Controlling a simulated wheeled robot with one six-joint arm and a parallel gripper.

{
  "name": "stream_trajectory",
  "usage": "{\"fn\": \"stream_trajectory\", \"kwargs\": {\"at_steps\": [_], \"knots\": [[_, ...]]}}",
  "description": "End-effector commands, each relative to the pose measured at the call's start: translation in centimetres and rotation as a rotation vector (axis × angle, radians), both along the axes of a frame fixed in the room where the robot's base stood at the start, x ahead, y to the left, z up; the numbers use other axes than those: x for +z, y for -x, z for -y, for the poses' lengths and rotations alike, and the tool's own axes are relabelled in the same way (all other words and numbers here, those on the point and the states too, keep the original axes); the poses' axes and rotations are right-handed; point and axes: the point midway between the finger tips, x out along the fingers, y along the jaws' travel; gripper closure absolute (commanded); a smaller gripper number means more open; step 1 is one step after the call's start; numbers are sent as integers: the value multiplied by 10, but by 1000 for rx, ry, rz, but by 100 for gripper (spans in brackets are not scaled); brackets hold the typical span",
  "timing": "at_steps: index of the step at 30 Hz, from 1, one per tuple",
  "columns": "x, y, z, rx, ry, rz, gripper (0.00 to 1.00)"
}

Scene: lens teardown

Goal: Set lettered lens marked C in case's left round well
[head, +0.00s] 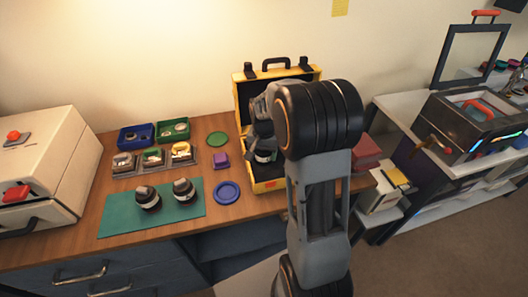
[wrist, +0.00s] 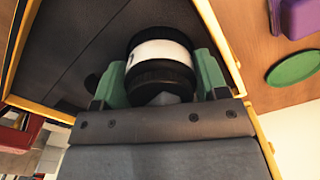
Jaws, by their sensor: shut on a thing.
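The lens (wrist: 160,50), black with a white band, is between the green finger pads of my gripper (wrist: 160,75). No letter on it can be read. In the head view the lens (head: 265,157) hangs below my gripper (head: 264,148), over the open yellow case (head: 268,186). In the wrist view the case's dark inside (wrist: 75,45) lies behind the lens, framed by yellow edges. A dark round patch, maybe a well, shows partly beside the left finger. My arm hides much of the case, and I cannot tell whether the lens touches it.
Two dark lenses (head: 165,195) stand on a green mat (head: 120,222). Blue and green bins (head: 136,136), a row of small trays (head: 152,158), a purple block (head: 221,160) and blue and green discs (head: 227,193) are left of the case. The raised lid (head: 243,92) stands behind.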

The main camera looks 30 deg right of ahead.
Motion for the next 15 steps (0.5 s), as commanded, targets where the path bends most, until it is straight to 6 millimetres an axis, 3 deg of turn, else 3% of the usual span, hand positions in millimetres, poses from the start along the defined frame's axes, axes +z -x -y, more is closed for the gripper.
{"fn": "stream_trajectory", "kwargs": {"at_steps": [10,11,15], "knots": [[-8,0,0,0,0,2,57],[-8,-1,0,0,0,2,31],[-7,0,0,0,0,1,18]]}}
